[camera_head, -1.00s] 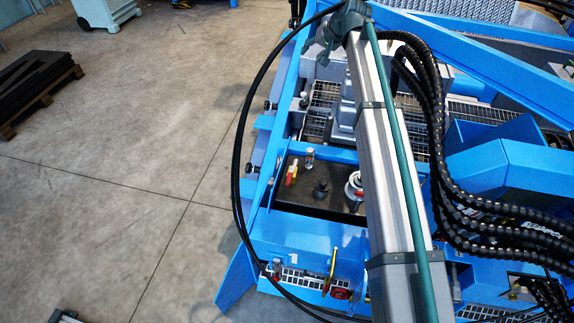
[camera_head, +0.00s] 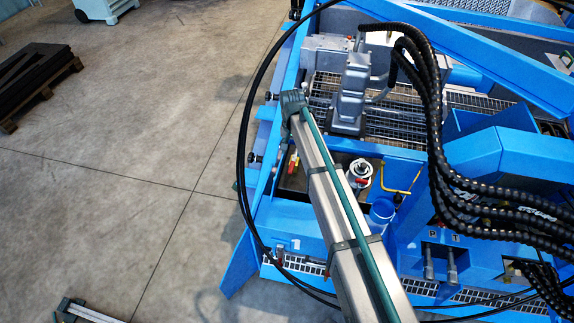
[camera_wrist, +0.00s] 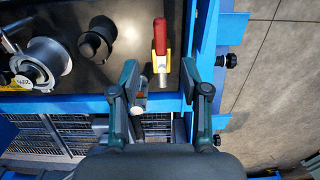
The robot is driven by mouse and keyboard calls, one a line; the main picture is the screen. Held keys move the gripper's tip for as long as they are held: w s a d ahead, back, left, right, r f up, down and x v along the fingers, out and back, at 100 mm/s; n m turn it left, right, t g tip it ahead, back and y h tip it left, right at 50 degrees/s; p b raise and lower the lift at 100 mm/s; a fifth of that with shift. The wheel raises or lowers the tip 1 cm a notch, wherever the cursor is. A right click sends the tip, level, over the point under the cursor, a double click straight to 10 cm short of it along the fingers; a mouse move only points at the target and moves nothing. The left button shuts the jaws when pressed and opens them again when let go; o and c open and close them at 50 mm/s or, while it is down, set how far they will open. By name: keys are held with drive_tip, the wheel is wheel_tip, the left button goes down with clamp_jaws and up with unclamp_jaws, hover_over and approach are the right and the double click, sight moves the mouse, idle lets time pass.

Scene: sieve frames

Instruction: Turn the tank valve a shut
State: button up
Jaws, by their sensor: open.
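The valve's red handle (camera_wrist: 160,38) with its yellow part (camera_wrist: 161,66) stands on the black tank top in the wrist view. In the head view a small part of this red and yellow valve (camera_head: 293,163) shows just left of my arm. My gripper (camera_wrist: 159,72) is open and empty. Its two dark green fingers are spread to the left and right of the yellow part's near end, with no clear contact.
A black cap (camera_wrist: 97,40) and a silver filler neck (camera_wrist: 40,62) stand left of the valve. A small pale-topped fitting (camera_wrist: 138,106) lies between the fingers. A blue frame rail (camera_wrist: 206,40) runs close on the right, with black knobs (camera_wrist: 232,60) outside it.

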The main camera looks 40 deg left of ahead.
sight(291, 167)
wheel_tip(291, 167, down, 9)
drive_tip(key=shift+f+p, duration=0.2)
drive_tip(key=shift+p, duration=0.5)
drive_tip(key=shift+c, duration=0.2)
clamp_jaws()
